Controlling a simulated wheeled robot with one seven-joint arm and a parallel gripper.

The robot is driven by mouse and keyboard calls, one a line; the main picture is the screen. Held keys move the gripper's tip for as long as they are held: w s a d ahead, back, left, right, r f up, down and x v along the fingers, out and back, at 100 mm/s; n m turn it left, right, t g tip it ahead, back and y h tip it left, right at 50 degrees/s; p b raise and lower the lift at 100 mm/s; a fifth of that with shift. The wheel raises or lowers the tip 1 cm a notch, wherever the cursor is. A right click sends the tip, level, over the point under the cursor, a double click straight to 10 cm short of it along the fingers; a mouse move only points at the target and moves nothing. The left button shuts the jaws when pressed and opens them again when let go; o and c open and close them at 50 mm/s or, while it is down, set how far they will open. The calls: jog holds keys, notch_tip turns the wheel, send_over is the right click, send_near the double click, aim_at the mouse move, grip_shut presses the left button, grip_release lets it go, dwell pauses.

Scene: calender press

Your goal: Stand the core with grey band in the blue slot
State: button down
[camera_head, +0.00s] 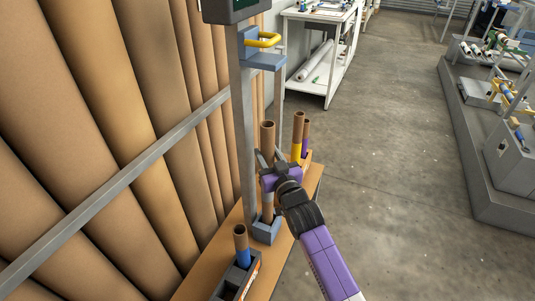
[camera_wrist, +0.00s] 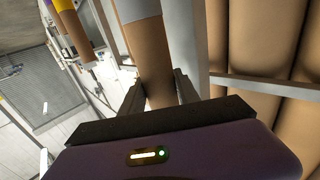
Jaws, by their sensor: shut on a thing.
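My gripper (camera_head: 268,172) is shut on the core with grey band (camera_head: 267,138), a tall brown tube held upright. In the wrist view the core (camera_wrist: 157,58) passes between the fingertips (camera_wrist: 160,95), and its grey band (camera_wrist: 137,9) shows at the top edge. In the head view the gripper partly covers the core's middle. The core's lower end meets the blue slot (camera_head: 266,233), a blue-grey block at the foot of a grey post. The end looks to be at or inside the block; I cannot tell whether it rests on the bottom.
A blue-banded core (camera_head: 243,256) stands in a dark tray (camera_head: 227,284) nearer me. A yellow-banded core (camera_head: 297,150) and a purple-banded core (camera_head: 306,143) stand just behind. A grey post (camera_head: 244,130) rises close to the left, with large brown rolls (camera_head: 120,80) beyond. Floor to the right is clear.

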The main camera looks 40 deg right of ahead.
aim_at(269, 165)
jog(key=shift+f+b, duration=1.45)
jog(key=shift+f, duration=0.3)
jog(key=c, duration=0.8)
grip_release()
jog(key=shift+s+a, duration=0.2)
jog(key=shift+s, duration=0.25)
jog(key=v, duration=0.6)
jog(key=shift+s+a, duration=0.2)
jog(key=shift+s, duration=0.2)
